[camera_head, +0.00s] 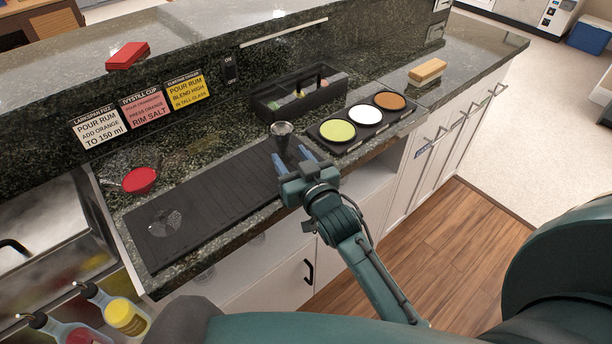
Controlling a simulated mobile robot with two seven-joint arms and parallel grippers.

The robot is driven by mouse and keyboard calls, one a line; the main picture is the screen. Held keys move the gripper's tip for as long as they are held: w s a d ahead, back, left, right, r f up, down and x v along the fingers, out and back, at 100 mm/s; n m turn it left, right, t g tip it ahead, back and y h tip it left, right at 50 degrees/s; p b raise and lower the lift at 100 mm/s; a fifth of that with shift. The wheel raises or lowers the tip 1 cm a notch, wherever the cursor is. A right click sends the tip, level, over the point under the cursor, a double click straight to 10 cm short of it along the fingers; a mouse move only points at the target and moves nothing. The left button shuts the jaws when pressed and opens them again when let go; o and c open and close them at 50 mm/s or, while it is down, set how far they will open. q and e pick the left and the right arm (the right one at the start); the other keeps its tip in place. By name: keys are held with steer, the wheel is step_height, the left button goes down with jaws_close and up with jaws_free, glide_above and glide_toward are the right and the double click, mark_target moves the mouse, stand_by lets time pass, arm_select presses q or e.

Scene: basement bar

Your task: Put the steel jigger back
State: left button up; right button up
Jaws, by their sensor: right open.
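The steel jigger (282,134) is a small grey double cone standing upright on the counter, by the far right part of the black bar mat (190,218). My right gripper (294,160) is just in front of it, with its two blue fingers apart and pointing toward it. The fingers are near the jigger's lower part; I cannot tell whether they touch it. My left gripper is not in this view.
A black caddy (266,110) stands behind the jigger. A black tray (346,144) with green, white and orange discs is to the right. A clear glass (165,224) is on the mat, and a red dish (140,180) lies left. Bottles (124,315) are at lower left.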

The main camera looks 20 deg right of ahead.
steer(key=s+d, duration=0.1)
steer(key=s, duration=0.8)
steer(key=s+a+f+n+g+y, duration=0.2)
steer(key=s+f+g, duration=0.4)
steer(key=s+f, duration=0.8)
steer(key=shift+a, duration=0.45)
arm_select(q)
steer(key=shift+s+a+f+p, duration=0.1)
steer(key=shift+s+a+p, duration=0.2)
steer(key=shift+p, duration=0.45)
arm_select(e)
steer(key=shift+d+r+g, duration=0.2)
steer(key=shift+d+g, duration=0.15)
steer(key=shift+g, duration=0.05)
